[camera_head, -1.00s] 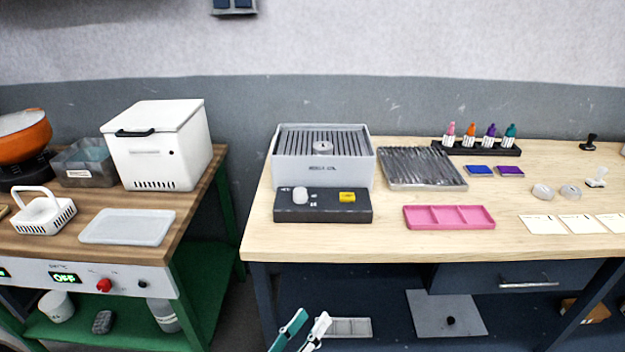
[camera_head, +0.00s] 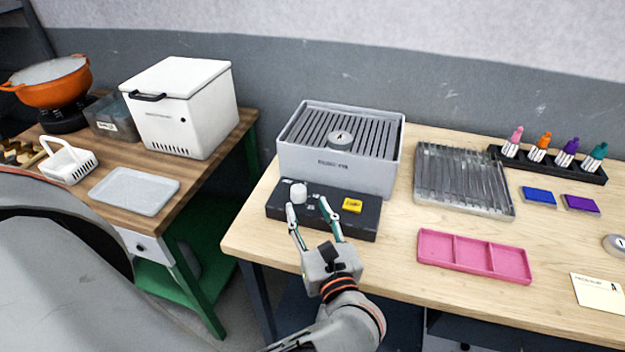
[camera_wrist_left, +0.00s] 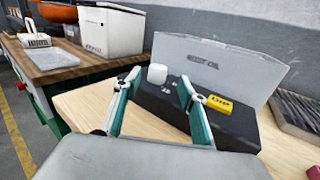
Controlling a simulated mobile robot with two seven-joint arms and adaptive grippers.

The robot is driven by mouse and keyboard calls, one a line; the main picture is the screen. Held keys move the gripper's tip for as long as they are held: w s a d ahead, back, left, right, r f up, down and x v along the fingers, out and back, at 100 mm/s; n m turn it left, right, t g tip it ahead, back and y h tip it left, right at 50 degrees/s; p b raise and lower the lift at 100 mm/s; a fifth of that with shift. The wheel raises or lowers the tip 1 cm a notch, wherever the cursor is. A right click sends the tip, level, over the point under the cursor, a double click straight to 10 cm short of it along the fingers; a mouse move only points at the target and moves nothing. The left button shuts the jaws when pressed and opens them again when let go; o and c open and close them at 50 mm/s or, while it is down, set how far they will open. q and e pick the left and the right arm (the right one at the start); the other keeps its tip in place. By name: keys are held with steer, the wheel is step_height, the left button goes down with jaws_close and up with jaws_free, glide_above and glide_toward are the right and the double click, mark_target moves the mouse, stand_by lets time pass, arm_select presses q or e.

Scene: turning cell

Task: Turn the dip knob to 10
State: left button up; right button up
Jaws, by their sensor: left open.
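The white knob (camera_head: 299,193) stands on the left part of the dark control box (camera_head: 320,215), in front of the grey slatted unit. Its setting is too small to read. A yellow block (camera_head: 352,205) sits at the box's right; its lettering seems to read DIP in the left wrist view (camera_wrist_left: 221,104). My left gripper (camera_head: 308,204) is open and empty at the box's front, its fingers pointing toward the knob. In the left wrist view the knob (camera_wrist_left: 157,74) appears between the fingertips, beyond them, with no clear contact. My right gripper is not in view.
The grey slatted unit (camera_head: 336,168) rises directly behind the box. A metal ribbed tray (camera_head: 464,207), a pink tray (camera_head: 474,266) and a rack (camera_head: 600,176) of several bottles are to the right. A white lidded box (camera_head: 180,130) stands on the left table.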

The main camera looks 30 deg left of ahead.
mark_target(300, 195)
arm_select(q)
steer(key=p+x, duration=0.1)
steer(key=x, duration=0.6)
steer(key=shift+s+a+p, duration=0.1)
steer(key=shift+a+p, duration=0.05)
steer(key=shift+p, duration=0.15)
steer(key=shift+w+a, duration=0.25)
steer(key=c, duration=1)
steer(key=shift+c, duration=0.7)
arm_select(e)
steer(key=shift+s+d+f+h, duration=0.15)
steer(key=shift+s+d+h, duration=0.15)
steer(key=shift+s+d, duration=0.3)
